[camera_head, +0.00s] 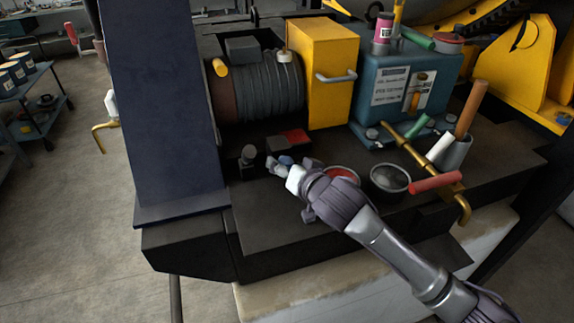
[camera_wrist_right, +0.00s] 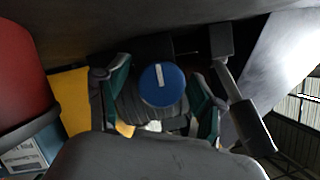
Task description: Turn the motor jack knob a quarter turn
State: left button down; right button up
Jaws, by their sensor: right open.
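The motor jack knob is a round blue knob with a white pointer line (camera_wrist_right: 162,85). In the wrist view the line points nearly straight up, tilted slightly left. In the head view only a small blue part of the knob (camera_head: 286,160) shows beside my gripper. My right gripper (camera_head: 284,170) reaches in from the lower right. In the wrist view its open fingers (camera_wrist_right: 158,100) stand on either side of the knob, with a visible gap at each side. I cannot tell how far the knob is in depth. My left gripper does not show.
A black post (camera_head: 248,158) and a red-topped dark block (camera_head: 290,140) stand close by the knob. A red-filled bowl (camera_head: 342,176), a dark cup (camera_head: 390,180) and a brass bar (camera_head: 425,165) lie to the right. A large dark column (camera_head: 165,110) rises at left.

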jog(key=c, duration=1.1)
jog(key=shift+c, duration=0.2)
jog(key=n+h, duration=0.2)
jog(key=n, duration=0.1)
jog(key=shift+s+t, duration=0.1)
jog(key=shift+t, duration=0.2)
jog(key=n+h, duration=0.2)
jog(key=n, duration=0.1)
jog(key=shift+a+t, duration=0.1)
jog(key=shift+t, duration=0.3)
jog(key=n+t+h, duration=0.1)
jog(key=n, duration=0.2)
jog(key=shift+f+n+h, duration=0.1)
jog(key=shift+n+h, duration=0.2)
jog(key=shift+h, duration=0.1)
jog(key=shift+n+t+h+b, duration=0.6)
jog(key=shift+n+t+b, duration=0.1)
jog(key=shift+n, duration=0.8)
